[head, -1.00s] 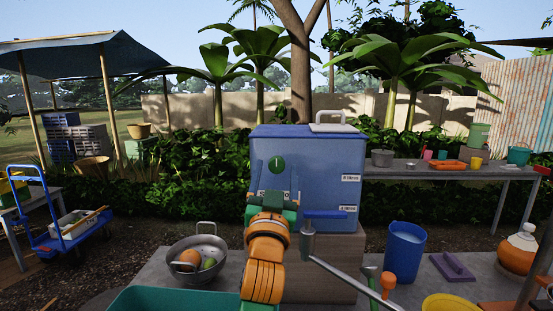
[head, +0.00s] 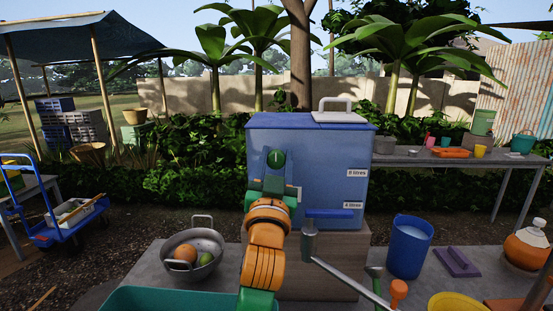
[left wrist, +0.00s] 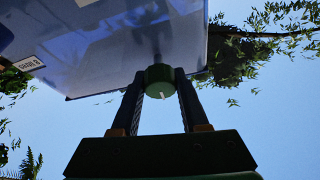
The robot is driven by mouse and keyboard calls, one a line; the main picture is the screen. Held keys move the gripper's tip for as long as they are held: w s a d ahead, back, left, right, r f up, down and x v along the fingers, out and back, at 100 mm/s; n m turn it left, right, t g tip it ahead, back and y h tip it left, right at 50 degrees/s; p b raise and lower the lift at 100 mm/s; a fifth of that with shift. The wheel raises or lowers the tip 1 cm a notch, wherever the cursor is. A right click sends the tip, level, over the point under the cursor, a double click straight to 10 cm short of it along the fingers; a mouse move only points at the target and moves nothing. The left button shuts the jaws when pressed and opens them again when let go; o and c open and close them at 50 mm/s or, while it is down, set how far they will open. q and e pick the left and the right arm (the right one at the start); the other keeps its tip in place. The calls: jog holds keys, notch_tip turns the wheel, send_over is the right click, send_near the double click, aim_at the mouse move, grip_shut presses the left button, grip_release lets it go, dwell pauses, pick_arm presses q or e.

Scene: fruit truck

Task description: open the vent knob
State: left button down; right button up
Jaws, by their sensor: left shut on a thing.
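The vent knob (head: 276,158) is a round green knob with a short white mark, on the upper front of the blue tank (head: 325,185). The mark looks upright in the head view. My left gripper (left wrist: 160,88) is shut on the knob, one dark finger on each side. In the left wrist view the knob (left wrist: 160,76) sits between the fingertips, with its white mark showing. In the head view my left wrist hides the tank front just below the knob. My right gripper is not in view.
A tap with a blue handle (head: 328,213) juts from the tank's lower front, right of my left arm. A metal pot (head: 205,262) with fruit stands left, a green tub (head: 150,298) in front. A blue bucket (head: 408,247) stands right. A white handle (head: 337,104) tops the tank.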

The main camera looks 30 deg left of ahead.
pick_arm(q)
jog(key=m+h+p, duration=0.2)
jog(key=m+p, duration=0.2)
jog(key=m, duration=0.1)
jog(key=m+h+p, duration=0.2)
jog(key=m+p, duration=0.3)
jog(key=m+h+p, duration=0.3)
jog(key=m+p, duration=0.2)
jog(key=m, duration=0.1)
jog(key=shift+r, duration=0.3)
jog(key=shift+m+p, duration=0.4)
jog(key=shift+p, duration=0.1)
jog(key=shift+f+m+g+h+p, duration=0.15)
jog(key=shift+m+g+h+p, duration=0.35)
jog(key=shift+m, duration=0.7)
jog(key=shift+m+g, duration=0.5)
jog(key=shift+m, duration=0.6)
jog(key=shift+c, duration=2.1)
grip_release()
jog(key=shift+a, duration=0.1)
jog(key=shift+w+a+f, duration=0.1)
jog(key=shift+w, duration=0.05)
jog(key=shift+f, duration=0.1)
